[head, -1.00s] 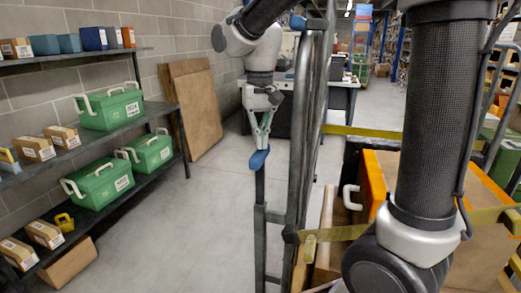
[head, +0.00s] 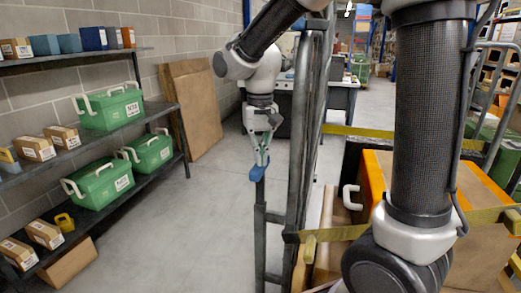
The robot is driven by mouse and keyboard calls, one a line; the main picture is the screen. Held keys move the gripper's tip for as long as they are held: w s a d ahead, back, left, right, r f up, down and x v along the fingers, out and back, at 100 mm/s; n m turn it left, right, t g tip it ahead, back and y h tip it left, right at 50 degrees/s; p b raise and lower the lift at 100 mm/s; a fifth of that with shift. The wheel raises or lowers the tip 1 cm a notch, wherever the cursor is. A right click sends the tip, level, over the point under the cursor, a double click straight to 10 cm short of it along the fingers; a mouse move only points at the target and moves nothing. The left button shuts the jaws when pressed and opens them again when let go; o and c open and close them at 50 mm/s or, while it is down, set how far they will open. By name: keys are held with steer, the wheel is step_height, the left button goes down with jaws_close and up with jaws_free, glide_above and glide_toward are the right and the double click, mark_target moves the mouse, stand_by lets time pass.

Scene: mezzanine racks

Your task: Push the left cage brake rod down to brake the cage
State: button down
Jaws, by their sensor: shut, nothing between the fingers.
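The cage (head: 296,190) has grey upright tubes just right of the rod.
The cage holds cardboard boxes and an orange-edged box (head: 375,185), with a yellow strap (head: 345,233) across its front. A shelf (head: 150,110) with green cases (head: 108,105) stands at the left. Brown boards (head: 190,105) lean on the wall. Grey floor (head: 205,220) lies clear between shelf and cage.

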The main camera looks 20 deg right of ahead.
steer(key=shift+f, duration=0.9)
steer(key=shift+r, duration=3.55)
